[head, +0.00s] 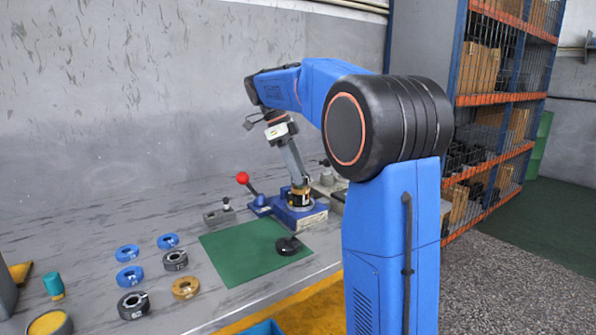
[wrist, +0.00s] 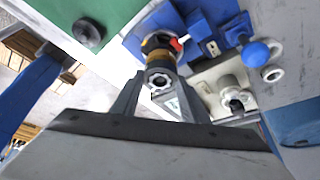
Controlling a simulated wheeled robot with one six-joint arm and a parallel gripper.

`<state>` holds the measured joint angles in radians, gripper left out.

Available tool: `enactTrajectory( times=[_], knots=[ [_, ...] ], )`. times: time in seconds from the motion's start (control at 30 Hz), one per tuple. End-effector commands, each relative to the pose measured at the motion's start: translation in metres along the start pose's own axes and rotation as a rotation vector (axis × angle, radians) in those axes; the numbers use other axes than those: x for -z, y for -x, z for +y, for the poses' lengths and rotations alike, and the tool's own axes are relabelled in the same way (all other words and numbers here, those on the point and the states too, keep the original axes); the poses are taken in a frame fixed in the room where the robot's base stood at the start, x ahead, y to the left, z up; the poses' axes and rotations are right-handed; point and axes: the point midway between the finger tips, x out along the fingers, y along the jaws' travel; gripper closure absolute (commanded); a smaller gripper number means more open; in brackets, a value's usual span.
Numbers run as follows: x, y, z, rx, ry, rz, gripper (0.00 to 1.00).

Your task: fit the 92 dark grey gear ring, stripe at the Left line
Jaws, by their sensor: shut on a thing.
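My gripper (head: 297,180) points down at the blue fixture (head: 288,216), at its black and yellow round stack (head: 300,198). In the wrist view, my gripper (wrist: 161,76) is shut on a small grey ring-shaped part (wrist: 160,80), with the stack (wrist: 158,48) just beyond it. I cannot tell whether the part touches the stack or is the 92 gear ring. No number or stripe is readable on it. Two dark grey rings (head: 176,260) (head: 133,305) lie on the table at the left. The Left line cannot be made out.
Blue rings (head: 127,253) and an orange ring (head: 185,288) lie left of the green mat (head: 240,252). A black knobbed part (head: 288,245) sits on the mat. Most of the mat is clear.

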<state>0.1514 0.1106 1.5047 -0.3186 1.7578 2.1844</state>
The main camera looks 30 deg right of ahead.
Motion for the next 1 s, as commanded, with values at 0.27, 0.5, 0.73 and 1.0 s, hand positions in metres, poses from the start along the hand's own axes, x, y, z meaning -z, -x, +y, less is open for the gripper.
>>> enactTrajectory(
  times=[0.27, 0.5, 0.73, 1.0],
  knots=[
    [-0.0008, -0.0021, 0.0, 0.0, 0.0, 0.0, 0.92],
    [-0.0022, -0.0058, 0.0001, 0.0, 0.0, 0.0, 0.92],
    [-0.0032, -0.0081, 0.0002, 0.0, 0.0, 0.0, 0.92],
    [-0.0032, -0.0081, 0.0001, 0.0, 0.0, 0.0, 0.57]
  ],
)
